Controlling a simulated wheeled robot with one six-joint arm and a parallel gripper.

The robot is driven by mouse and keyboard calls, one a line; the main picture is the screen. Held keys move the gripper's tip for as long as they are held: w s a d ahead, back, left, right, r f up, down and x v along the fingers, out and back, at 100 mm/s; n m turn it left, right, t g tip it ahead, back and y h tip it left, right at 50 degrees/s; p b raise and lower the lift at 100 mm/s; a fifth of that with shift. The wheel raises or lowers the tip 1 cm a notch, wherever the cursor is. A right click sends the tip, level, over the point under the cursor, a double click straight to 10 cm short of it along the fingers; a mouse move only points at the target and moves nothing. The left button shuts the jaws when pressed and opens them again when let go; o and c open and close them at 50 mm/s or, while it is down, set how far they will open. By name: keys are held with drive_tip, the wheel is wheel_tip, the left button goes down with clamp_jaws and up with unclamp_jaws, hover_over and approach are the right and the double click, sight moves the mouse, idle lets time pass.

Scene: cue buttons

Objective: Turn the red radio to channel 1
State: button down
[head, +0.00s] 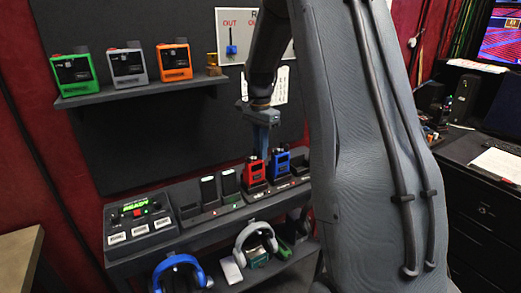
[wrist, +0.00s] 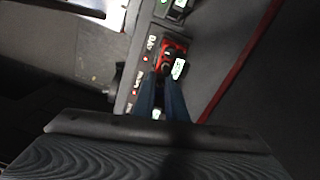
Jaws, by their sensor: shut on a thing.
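The red radio (head: 254,175) stands upright in a slot of the dark charger shelf, just left of the blue radio (head: 280,162). My gripper (head: 262,150) points down at the top of the red radio. In the wrist view, the red radio (wrist: 174,56) lies just beyond the fingertips of my gripper (wrist: 162,82). The fingers are close together and shut on the radio's top, at its channel knob. The knob itself is hidden between the fingers, so its setting cannot be read.
Two dark radios (head: 209,189) stand left of the red one, beside a control box (head: 139,219) with a green display. Green, grey and orange boxes (head: 174,62) sit on an upper shelf. Blue headphones (head: 180,272) and white headphones (head: 256,240) rest below. A desk (head: 485,150) is at right.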

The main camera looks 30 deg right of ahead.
drive_tip(key=c, duration=1.8)
unclamp_jaws()
drive_tip(key=shift+o, duration=0.2)
drive_tip(key=shift+r+b, duration=1.2)
drive_tip(key=shift+r, duration=2.7)
drive_tip(key=s+a+f+n, duration=0.6)
drive_tip(key=s+a+n, duration=0.1)
drive_tip(key=s, duration=0.4)
drive_tip(key=s+a+f+n+t, duration=0.1)
drive_tip(key=s+a+f+n, duration=0.6)
drive_tip(key=s+a, duration=0.3)
drive_tip(key=shift+s+f+n+t, duration=0.3)
drive_tip(key=shift+s+n, duration=0.3)
drive_tip(key=shift+s, duration=0.4)
